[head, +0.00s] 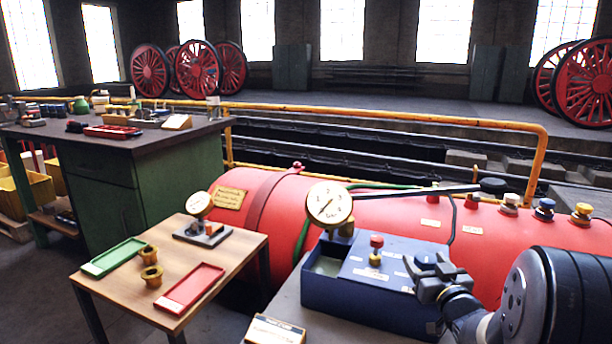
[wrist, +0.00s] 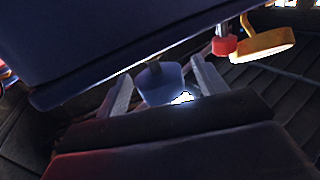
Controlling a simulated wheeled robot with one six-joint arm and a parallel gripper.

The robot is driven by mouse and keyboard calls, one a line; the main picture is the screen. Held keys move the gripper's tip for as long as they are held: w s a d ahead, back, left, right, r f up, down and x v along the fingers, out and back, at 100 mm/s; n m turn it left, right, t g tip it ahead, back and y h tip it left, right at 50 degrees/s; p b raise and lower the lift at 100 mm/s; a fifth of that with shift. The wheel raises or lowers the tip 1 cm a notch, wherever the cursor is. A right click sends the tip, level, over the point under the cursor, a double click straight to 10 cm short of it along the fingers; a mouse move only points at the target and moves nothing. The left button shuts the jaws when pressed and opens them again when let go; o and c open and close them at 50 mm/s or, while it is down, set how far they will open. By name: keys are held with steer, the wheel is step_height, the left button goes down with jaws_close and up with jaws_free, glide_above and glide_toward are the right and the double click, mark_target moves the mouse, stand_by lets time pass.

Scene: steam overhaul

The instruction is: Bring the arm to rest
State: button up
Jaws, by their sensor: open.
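My gripper (head: 428,268) is at the right of the head view, just in front of the right end of a blue box (head: 350,290). Its jaws are open, and I see nothing held in them. In the wrist view the two grey fingers (wrist: 160,82) stand apart, with a dark bluish shape seen between them that I cannot identify. Whether the gripper touches the box cannot be told. The rest of my arm reaches in from the lower right corner.
A red-topped valve (head: 376,250) stands on the box, beside a round gauge (head: 329,205). Behind lies a red boiler (head: 400,225) with coloured knobs. A wooden table (head: 215,262) at left holds a green tray (head: 115,257), a red tray (head: 190,288) and brass fittings (head: 150,265).

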steer(key=w, duration=0.2)
steer(key=shift+w+a+f+b, duration=0.1)
steer(key=shift+w+a+b, duration=0.05)
steer(key=shift+w+b, duration=0.2)
steer(key=shift+s+m+h+b, duration=0.15)
steer(key=shift+m+h+b, duration=0.55)
steer(key=shift+h, duration=0.3)
